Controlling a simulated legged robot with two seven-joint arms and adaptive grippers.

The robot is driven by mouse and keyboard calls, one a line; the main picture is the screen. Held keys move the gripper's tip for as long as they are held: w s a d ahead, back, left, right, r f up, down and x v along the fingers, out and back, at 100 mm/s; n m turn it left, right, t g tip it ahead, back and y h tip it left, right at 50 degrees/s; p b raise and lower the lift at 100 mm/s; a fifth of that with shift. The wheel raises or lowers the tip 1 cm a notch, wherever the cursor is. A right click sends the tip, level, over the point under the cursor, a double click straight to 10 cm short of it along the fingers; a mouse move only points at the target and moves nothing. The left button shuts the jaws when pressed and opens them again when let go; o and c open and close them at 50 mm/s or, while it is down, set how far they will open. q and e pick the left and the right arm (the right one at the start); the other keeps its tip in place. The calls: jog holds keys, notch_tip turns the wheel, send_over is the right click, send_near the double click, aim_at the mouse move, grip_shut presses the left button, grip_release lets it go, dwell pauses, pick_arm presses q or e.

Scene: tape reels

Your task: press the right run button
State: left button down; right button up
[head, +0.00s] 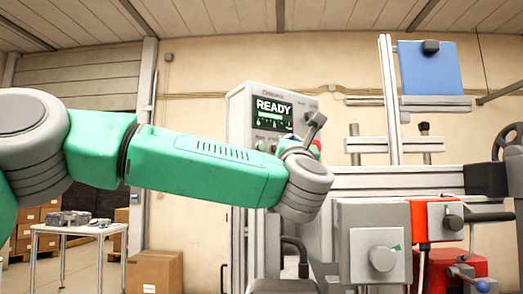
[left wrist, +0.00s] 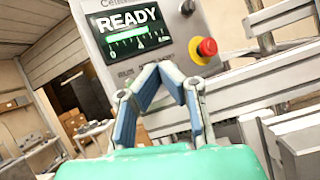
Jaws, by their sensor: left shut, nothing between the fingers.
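The grey control panel (head: 240,118) stands at the middle of the head view, its screen (head: 272,112) reading READY. The screen also shows large in the left wrist view (left wrist: 127,30). Small labels sit below it, too blurred to read surely. The right run button cannot be made out; my gripper and arm cover part of that row. My left gripper (left wrist: 160,70) is shut and empty, its blue-padded fingertips together in front of the panel below the screen. Whether they touch it I cannot tell. My right gripper is not in view.
A red stop button (left wrist: 207,47) on a yellow collar sits just right of my fingertips. Grey rails and machine parts (head: 400,180) fill the right side. A cardboard box (head: 154,272) and a white table (head: 78,230) stand at the left.

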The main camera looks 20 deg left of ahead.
aim_at(262, 147)
pick_arm(q)
jog(key=shift+w+a+p, duration=0.4)
jog(key=shift+w+a, duration=0.5)
jog(key=shift+a, duration=0.3)
jog(key=shift+w+a+p, duration=0.35)
jog(key=shift+w+a, duration=0.5)
jog(key=shift+a, duration=0.3)
jog(key=shift+w+a+p, duration=0.4)
jog(key=shift+w+a, duration=0.5)
jog(key=shift+a, duration=0.3)
jog(key=shift+d, duration=0.1)
jog(key=shift+w+a, duration=0.1)
jog(key=shift+a, duration=0.2)
jog(key=shift+a+b, duration=0.1)
jog(key=shift+b, duration=0.2)
